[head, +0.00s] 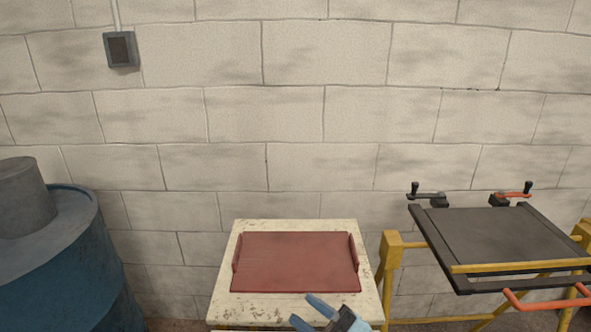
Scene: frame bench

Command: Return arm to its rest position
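My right gripper (303,308) shows at the bottom edge of the head view, with two blue fingers pointing up and to the left. The fingers are spread apart and nothing shows between them. It is in front of the near edge of a small worn white table (366,285), and it overlaps that edge in the picture. I cannot tell its height above the table. The rest of this arm is out of the picture. My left gripper is not in view.
A red tray (295,262) with raised side handles lies on the white table. A dark-topped bench frame (495,237) with yellow legs, clamps and red handles stands at the right. A blue drum (60,270) bearing a grey cylinder (22,197) stands at the left. A block wall closes the back.

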